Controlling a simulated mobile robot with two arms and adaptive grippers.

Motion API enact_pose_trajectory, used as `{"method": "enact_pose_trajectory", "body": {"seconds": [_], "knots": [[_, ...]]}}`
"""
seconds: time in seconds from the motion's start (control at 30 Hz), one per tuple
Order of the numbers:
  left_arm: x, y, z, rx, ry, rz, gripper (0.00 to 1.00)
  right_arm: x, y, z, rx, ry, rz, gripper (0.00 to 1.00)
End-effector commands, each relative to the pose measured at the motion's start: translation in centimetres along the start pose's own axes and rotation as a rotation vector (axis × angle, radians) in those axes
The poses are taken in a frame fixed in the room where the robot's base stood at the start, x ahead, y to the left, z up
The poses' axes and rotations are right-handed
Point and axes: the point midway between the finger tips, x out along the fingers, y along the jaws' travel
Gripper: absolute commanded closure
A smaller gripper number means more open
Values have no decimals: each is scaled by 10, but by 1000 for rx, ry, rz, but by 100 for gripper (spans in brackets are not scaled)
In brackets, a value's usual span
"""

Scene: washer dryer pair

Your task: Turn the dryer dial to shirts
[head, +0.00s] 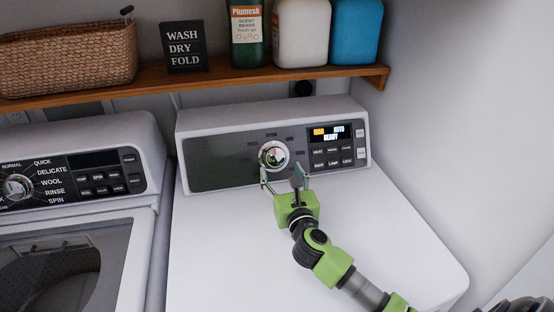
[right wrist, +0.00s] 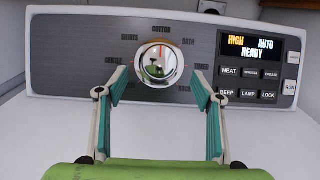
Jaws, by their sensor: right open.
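The dryer (head: 220,245) is the white machine on the right, with a grey control panel. Its round chrome dial (head: 272,155) sits on the panel, and it also shows in the right wrist view (right wrist: 159,65). An orange mark on the dial points up toward a label that looks like "COTTON". Other labels ring the dial; several are blurred or hidden by my fingers. My right gripper (head: 284,177) is open and empty in front of the dial. In the right wrist view its two fingers (right wrist: 160,92) stand either side of the dial's lower part, apart from it. My left gripper is not in view.
The dryer display (right wrist: 252,48) reads "HIGH AUTO READY", with buttons below it. The washer (head: 60,200) with its own dial (head: 18,188) stands at left. A wooden shelf (head: 215,82) above holds a basket, a sign and bottles. A wall stands close at right.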

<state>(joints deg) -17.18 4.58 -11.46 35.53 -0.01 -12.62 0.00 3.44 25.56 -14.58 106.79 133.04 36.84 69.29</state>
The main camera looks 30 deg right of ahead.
Motion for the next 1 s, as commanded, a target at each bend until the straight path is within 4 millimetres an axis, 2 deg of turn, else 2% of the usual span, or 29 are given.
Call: {"method": "enact_pose_trajectory", "body": {"seconds": [0.1, 0.3, 0.5, 0.77, 0.8, 0.93, 1.0], "knots": [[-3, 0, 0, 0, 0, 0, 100, 23, 0, 1, -1, -1, -1, 39], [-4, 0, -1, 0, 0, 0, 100, 49, 0, 1, 0, -1, 0, 39], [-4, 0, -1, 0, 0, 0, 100, 60, 0, 0, 1, 0, 0, 39], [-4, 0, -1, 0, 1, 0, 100, 61, 0, 0, 1, 1, 0, 39], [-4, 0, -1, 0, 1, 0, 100, 61, 0, 0, 1, 1, 0, 44], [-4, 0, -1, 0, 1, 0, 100, 61, 0, 0, 1, 1, 0, 77], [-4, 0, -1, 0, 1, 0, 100, 61, 0, 0, 1, 1, 0, 77]]}}
